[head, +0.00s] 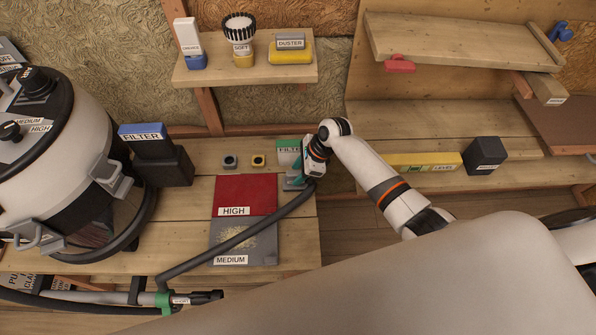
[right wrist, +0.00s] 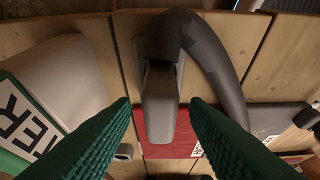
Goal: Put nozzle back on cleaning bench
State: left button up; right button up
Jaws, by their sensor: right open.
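The grey nozzle (right wrist: 160,105) shows in the right wrist view, joined to a thick dark hose (right wrist: 215,60). In the head view the hose (head: 240,232) runs over the wooden cleaning bench (head: 185,222) to the bench's right end, where my gripper and wrist hide most of the nozzle. My right gripper (head: 297,174) is just above it, pointing down. Its green fingers (right wrist: 160,125) are open, one on each side of the nozzle, with gaps visible. Whether the nozzle rests flat on the bench is unclear. My left gripper is out of view.
A red HIGH pad (head: 246,186) and a grey MEDIUM pad (head: 235,240) lie on the bench. A green-white FILTER box (head: 288,150) stands close behind my right gripper. A large vacuum canister (head: 75,140) fills the left.

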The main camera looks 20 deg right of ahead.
pick_arm(q)
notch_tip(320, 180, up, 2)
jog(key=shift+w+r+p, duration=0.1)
jog(key=shift+p, duration=0.85)
pick_arm(e)
jog(key=v, duration=1.1)
jog(key=shift+r, duration=0.15)
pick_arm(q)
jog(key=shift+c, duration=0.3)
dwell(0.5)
